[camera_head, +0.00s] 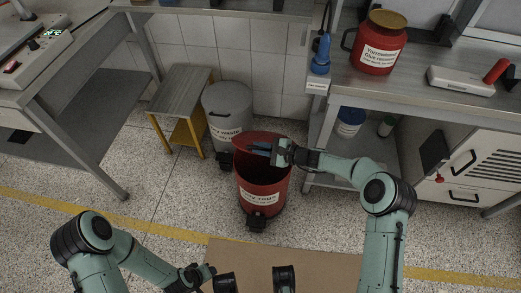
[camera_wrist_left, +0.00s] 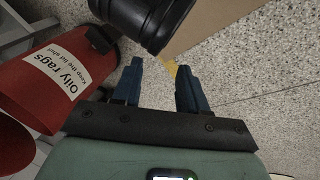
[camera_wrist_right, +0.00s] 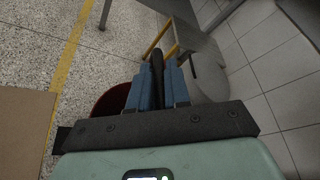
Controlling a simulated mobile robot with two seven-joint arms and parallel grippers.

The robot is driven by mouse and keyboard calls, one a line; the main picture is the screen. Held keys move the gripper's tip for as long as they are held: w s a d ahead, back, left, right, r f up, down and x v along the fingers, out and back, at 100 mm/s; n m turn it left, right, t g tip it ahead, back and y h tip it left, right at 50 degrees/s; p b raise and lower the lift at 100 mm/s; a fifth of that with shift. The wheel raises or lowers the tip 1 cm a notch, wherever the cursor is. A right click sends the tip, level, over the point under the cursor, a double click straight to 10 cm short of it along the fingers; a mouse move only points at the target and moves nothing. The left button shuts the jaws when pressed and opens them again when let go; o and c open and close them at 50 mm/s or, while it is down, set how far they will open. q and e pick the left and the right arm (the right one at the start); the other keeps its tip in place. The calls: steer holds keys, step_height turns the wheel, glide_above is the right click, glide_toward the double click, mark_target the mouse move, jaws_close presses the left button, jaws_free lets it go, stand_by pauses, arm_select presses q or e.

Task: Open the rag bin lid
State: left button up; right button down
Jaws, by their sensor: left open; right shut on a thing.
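The red rag bin (camera_head: 264,196), labelled "Oily rags", stands on the floor in the middle of the head view. It also shows at the left of the left wrist view (camera_wrist_left: 40,85). Its red lid (camera_wrist_left: 14,148) shows apart from the bin body there and looks raised. My right gripper (camera_head: 259,149) is at the top of the bin, shut on a slim black piece (camera_wrist_right: 157,66), which looks like the lid handle. In the right wrist view, the fingers hide much of the bin. My left gripper (camera_wrist_left: 160,80) is open and empty, low in front of the bin.
A grey bin (camera_head: 230,112) stands close behind the red one, with a small yellow-legged table (camera_head: 183,92) beside it. A workbench leg is close on the right. A brown mat (camera_head: 250,260) and open floor lie in front.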

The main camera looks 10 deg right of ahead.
steer(key=shift+d+f, duration=0.1)
steer(key=c, duration=1.2)
jaws_free()
steer(key=shift+w, duration=0.1)
steer(key=shift+o, duration=0.2)
arm_select(q)
steer(key=shift+g+h, duration=0.3)
steer(key=shift+g, duration=0.3)
steer(key=s+r, duration=0.1)
steer(key=s+d+p, duration=0.1)
steer(key=s+d+r+p, duration=0.1)
steer(key=shift+s+r, duration=0.35)
arm_select(e)
steer(key=v, duration=1.3)
steer(key=shift+d, duration=0.15)
